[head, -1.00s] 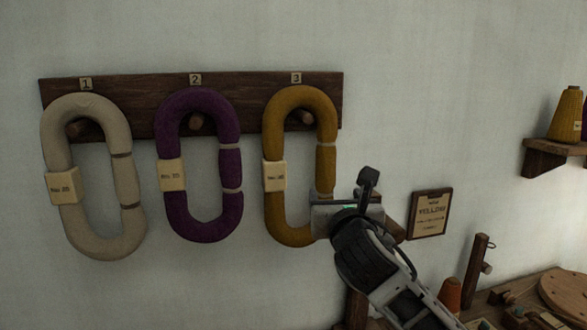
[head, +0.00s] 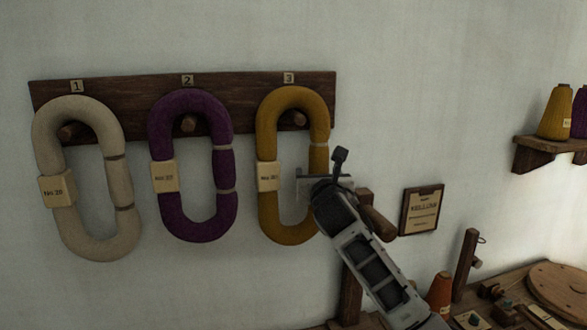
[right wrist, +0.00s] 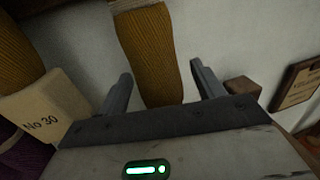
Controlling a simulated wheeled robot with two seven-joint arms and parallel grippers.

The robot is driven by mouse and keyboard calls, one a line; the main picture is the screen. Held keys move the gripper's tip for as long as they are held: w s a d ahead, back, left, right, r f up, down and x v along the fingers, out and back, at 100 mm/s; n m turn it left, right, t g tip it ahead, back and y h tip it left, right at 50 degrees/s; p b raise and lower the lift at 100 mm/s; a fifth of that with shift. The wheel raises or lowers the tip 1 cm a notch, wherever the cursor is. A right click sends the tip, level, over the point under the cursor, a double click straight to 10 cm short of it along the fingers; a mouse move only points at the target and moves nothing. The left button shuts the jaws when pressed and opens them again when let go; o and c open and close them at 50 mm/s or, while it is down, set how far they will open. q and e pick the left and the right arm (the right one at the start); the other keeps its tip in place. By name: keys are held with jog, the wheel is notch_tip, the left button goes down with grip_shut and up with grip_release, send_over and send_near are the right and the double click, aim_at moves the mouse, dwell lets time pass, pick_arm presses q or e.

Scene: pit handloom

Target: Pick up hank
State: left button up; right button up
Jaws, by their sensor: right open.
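Three hanks hang on pegs of a dark wooden rail (head: 250,88): a cream hank (head: 100,245) under 1, a purple hank (head: 198,228) under 2 and a mustard-yellow hank (head: 290,97) under 3. My right gripper (head: 308,186) is at the right strand of the yellow hank. In the right wrist view, the open fingers (right wrist: 160,85) stand on either side of this yellow strand (right wrist: 153,55), with gaps on both sides. The yellow hank's tag (right wrist: 45,108) reads No 30. My left gripper is not in view.
A clipboard (head: 421,211) hangs on the wall at the right. A wooden post with a peg (head: 376,222) stands close behind my right arm. A shelf (head: 545,150) holds yarn cones (head: 555,112). A cluttered bench (head: 510,300) fills the lower right. The wall below the hanks is bare.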

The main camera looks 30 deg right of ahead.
jog(key=c, duration=1.1)
jog(key=shift+c, duration=0.2)
jog(key=shift+r, duration=0.15)
